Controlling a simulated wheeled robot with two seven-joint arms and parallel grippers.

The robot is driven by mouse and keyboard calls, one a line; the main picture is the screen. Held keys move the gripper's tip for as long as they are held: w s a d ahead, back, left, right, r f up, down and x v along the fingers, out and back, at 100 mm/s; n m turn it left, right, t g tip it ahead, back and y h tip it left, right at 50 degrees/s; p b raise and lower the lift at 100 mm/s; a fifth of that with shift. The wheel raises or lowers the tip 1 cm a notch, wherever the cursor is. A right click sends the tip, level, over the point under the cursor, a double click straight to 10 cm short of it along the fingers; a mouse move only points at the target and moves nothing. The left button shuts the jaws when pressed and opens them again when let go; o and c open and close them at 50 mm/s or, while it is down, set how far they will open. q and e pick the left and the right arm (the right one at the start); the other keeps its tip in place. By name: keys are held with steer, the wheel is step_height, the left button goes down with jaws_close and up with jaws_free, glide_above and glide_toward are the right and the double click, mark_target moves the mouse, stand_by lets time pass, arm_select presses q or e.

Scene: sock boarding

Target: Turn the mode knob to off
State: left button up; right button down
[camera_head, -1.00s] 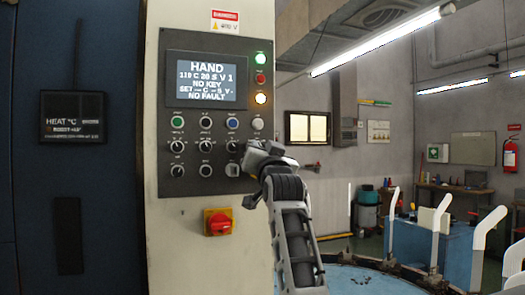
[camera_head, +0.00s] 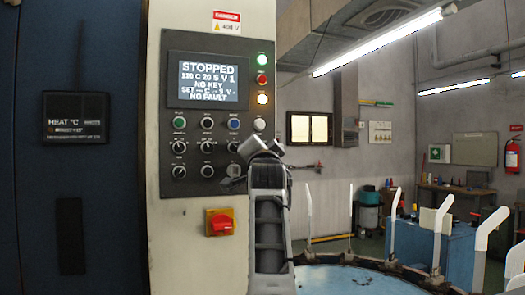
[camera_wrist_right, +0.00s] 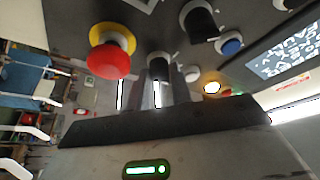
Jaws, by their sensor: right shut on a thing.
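The control panel (camera_head: 188,198) stands at the left of the head view. My right gripper (camera_head: 254,149) is at the panel's right edge, below the white button (camera_head: 259,125). In the right wrist view the gripper's two dark fingers (camera_wrist_right: 158,82) are shut on a dark knob, the mode knob (camera_wrist_right: 158,66). The gripper hides this knob in the head view, so its pointer cannot be read. The screen (camera_head: 208,81) reads STOPPED, with NO KEY and NO FAULT below. My left gripper is not in view.
A red mushroom button (camera_wrist_right: 110,60) with a yellow collar is close beside the fingers. Another black knob (camera_wrist_right: 197,20) and a blue button (camera_wrist_right: 230,46) are near. A red switch (camera_head: 219,222) is lower on the cabinet. A round blue table (camera_head: 340,280) lies at right.

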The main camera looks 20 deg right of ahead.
steer(key=c, duration=1.3)
jaws_free()
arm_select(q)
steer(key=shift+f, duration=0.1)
arm_select(e)
steer(key=shift+o, duration=0.2)
arm_select(q)
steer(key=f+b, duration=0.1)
steer(key=b, duration=0.2)
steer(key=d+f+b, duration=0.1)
steer(key=b, duration=0.2)
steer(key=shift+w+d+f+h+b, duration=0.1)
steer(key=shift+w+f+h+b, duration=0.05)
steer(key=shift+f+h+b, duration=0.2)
arm_select(e)
steer(key=v, duration=1.6)
